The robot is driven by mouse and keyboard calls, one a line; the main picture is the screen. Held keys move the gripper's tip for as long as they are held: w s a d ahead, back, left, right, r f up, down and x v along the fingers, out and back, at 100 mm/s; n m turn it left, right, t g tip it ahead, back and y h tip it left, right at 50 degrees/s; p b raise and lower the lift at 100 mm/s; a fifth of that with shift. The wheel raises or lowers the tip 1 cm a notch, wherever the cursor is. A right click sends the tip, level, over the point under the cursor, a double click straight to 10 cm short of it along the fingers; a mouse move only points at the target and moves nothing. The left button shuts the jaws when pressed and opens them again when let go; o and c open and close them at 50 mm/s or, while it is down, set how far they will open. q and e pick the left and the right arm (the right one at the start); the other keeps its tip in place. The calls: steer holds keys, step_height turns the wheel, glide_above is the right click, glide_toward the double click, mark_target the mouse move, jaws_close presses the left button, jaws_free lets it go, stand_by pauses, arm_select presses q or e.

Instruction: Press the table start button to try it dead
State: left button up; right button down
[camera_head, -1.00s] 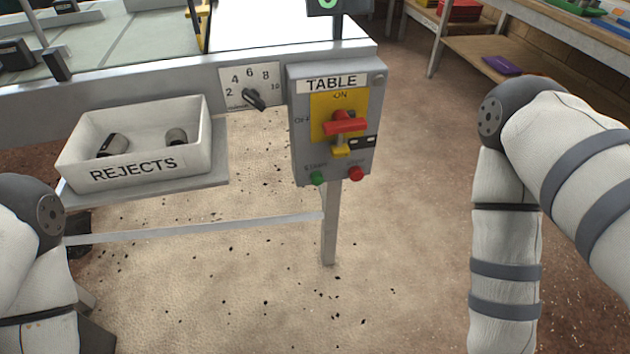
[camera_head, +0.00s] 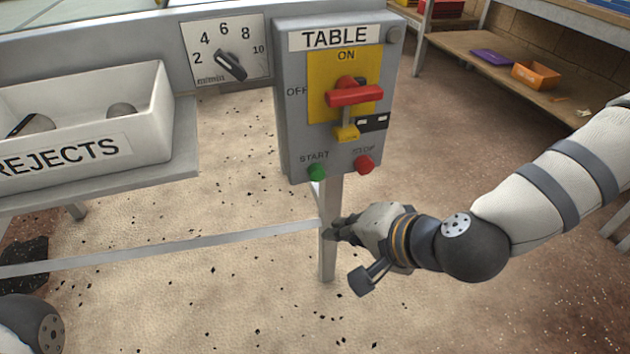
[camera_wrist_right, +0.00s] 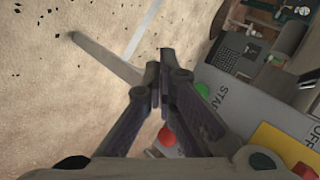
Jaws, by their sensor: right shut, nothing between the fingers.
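The grey TABLE control box (camera_head: 283,120) has a green start button (camera_head: 317,172) at its lower left and a red stop button (camera_head: 364,164) at its lower right. My left gripper is out of view.
A speed dial (camera_head: 230,66) is left of the box. A post (camera_head: 327,262) and a crossbar (camera_head: 200,243) are below. The floor in front is open.

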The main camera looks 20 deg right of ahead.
mark_target(317, 175)
steer(key=shift+w, duration=0.1)
steer(key=w+b, duration=0.1)
steer(key=w, duration=0.7)
steer(key=shift+w+a, duration=0.15)
steer(key=shift+w, duration=0.15)
steer(key=shift+w, duration=0.1)
stand_by(1.3)
steer(key=shift+w, duration=0.3)
steer(key=shift+w, duration=0.55)
stand_by(0.7)
steer(key=shift+s, duration=0.15)
steer(key=shift+s+p, duration=0.45)
steer(key=shift+s, duration=0.35)
